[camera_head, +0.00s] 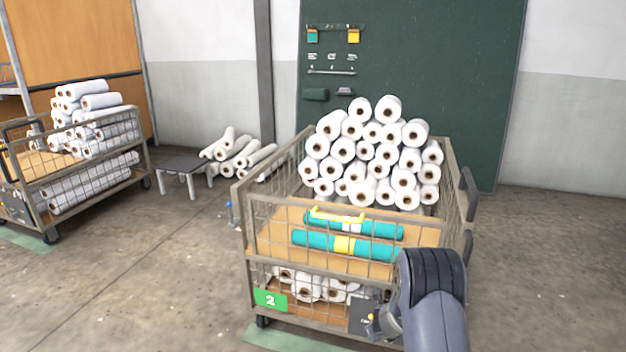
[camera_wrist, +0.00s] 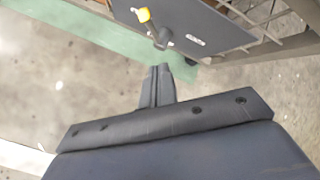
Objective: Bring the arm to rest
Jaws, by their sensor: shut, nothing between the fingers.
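My gripper (camera_wrist: 160,74) shows in the wrist view with its two dark fingers together and nothing between them. It is over the floor, beside a dark plate (camera_wrist: 205,22) on the cart's side, and apart from it as far as I can see. A yellow-tipped knob or lever (camera_wrist: 150,24) stands out from that plate. In the head view my arm is at the lower right, in front of the cart's right corner, and the fingers are hidden there.
The wire cart (camera_head: 243,222) with the green "2" sign holds stacked white rolls (camera_head: 370,150) and two teal rolls (camera_head: 345,243). Another loaded cart (camera_head: 140,135) and a low table (camera_head: 185,163) stand left. A green board (camera_head: 440,60) stands behind. Floor at right is clear.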

